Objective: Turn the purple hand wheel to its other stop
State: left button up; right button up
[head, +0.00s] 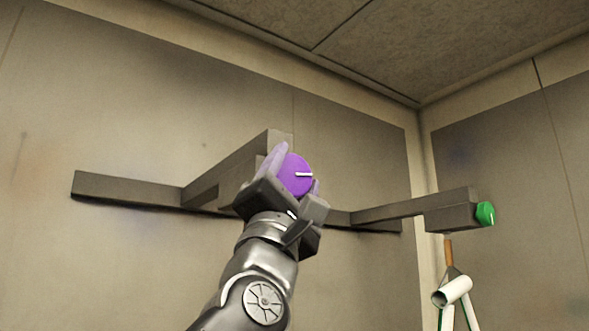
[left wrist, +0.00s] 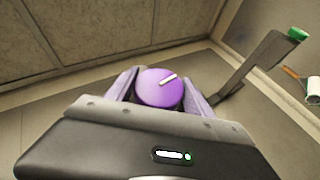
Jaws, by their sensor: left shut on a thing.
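The purple hand wheel (head: 296,176) is a round knob with a white pointer mark on its face, at the end of a grey wall bracket. In the head view the mark points right. My left gripper (head: 290,172) is shut on the wheel, one finger on each side of it. In the left wrist view the wheel (left wrist: 159,88) sits between the two purple-tinted fingers (left wrist: 160,92), its mark pointing to the upper right. The gripper hides part of the wheel's rim and its mount. My right gripper is in neither view.
A second grey bracket arm (head: 415,206) to the right ends in a green knob (head: 485,214). Below it are a white roller-like tube (head: 453,291) and an orange handle (head: 448,248). A dark rail (head: 125,190) runs along the wall. Walls and a ceiling close the space.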

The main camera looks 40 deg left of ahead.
pick_arm(q)
jog(key=m+h+p, duration=0.1)
jog(key=p, duration=0.1)
jog(key=m+g+h+p, duration=0.1)
jog(key=m+h+p, duration=0.1)
jog(key=m+g+h+p, duration=0.1)
jog(key=h+p, duration=0.1)
jog(key=shift+r+m+p, duration=0.3)
jog(key=shift+m+p, duration=0.1)
jog(key=shift+f+m+g+h+p, duration=0.3)
jog(key=shift+m+h+p, duration=0.1)
jog(key=shift+p, duration=0.2)
jog(key=o, duration=1.4)
jog(key=shift+c, duration=0.2)
jog(key=shift+s+d+f+b, duration=0.1)
jog(key=shift+s+f+b, duration=0.3)
jog(key=shift+s+b, duration=0.1)
jog(key=b+v, duration=0.2)
jog(key=v, duration=0.4)
jog(key=shift+s+b, duration=0.3)
